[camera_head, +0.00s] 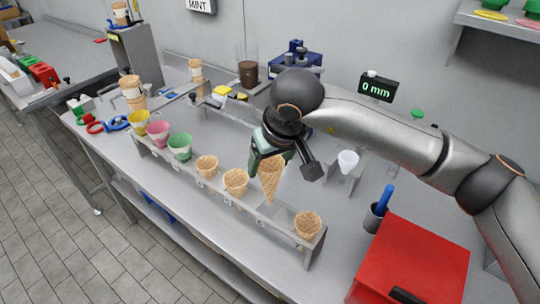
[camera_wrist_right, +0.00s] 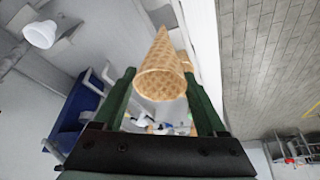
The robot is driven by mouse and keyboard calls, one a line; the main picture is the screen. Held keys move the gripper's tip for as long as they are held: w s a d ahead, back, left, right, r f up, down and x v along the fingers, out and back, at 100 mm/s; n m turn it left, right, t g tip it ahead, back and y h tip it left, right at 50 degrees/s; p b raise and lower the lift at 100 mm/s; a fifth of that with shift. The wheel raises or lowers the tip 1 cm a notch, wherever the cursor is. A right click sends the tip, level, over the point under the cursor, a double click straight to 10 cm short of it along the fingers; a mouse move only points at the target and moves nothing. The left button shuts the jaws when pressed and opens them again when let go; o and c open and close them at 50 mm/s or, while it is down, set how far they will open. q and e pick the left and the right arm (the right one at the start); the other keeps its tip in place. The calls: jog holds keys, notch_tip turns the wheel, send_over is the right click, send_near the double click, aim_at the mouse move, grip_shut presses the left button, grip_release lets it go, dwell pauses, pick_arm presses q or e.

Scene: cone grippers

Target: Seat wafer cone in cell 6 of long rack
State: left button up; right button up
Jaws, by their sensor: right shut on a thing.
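The wafer cone (camera_head: 270,180) is tan with a waffle pattern and points tip down. My right gripper (camera_head: 268,153) is shut on it near its wide end. The wrist view shows the cone (camera_wrist_right: 160,77) between the green fingers of my right gripper (camera_wrist_right: 158,85). The long rack (camera_head: 273,237) runs from upper left to lower right. The cone's tip is over the rack, just right of a seated wafer cone (camera_head: 236,182); I cannot tell whether it has entered a cell. Open room shows between it and the end cone (camera_head: 308,224). My left gripper is not in view.
Yellow (camera_head: 138,118), pink (camera_head: 158,131) and green (camera_head: 180,146) cones and another wafer cone (camera_head: 207,166) sit further left in the rack. A red box (camera_head: 415,262) and a cup with a blue item (camera_head: 375,218) stand to the right. A white cup (camera_head: 348,160) is behind.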

aim_at(270, 197)
jog(key=shift+f+b, duration=1.65)
jog(key=shift+f, duration=2.2)
jog(key=shift+f+b, duration=1.35)
jog(key=shift+b, duration=0.05)
jog(key=o, duration=0.8)
jog(key=shift+c, duration=0.2)
jog(key=b+v, duration=0.1)
jog(key=v, duration=1.1)
jog(key=shift+r, duration=0.25)
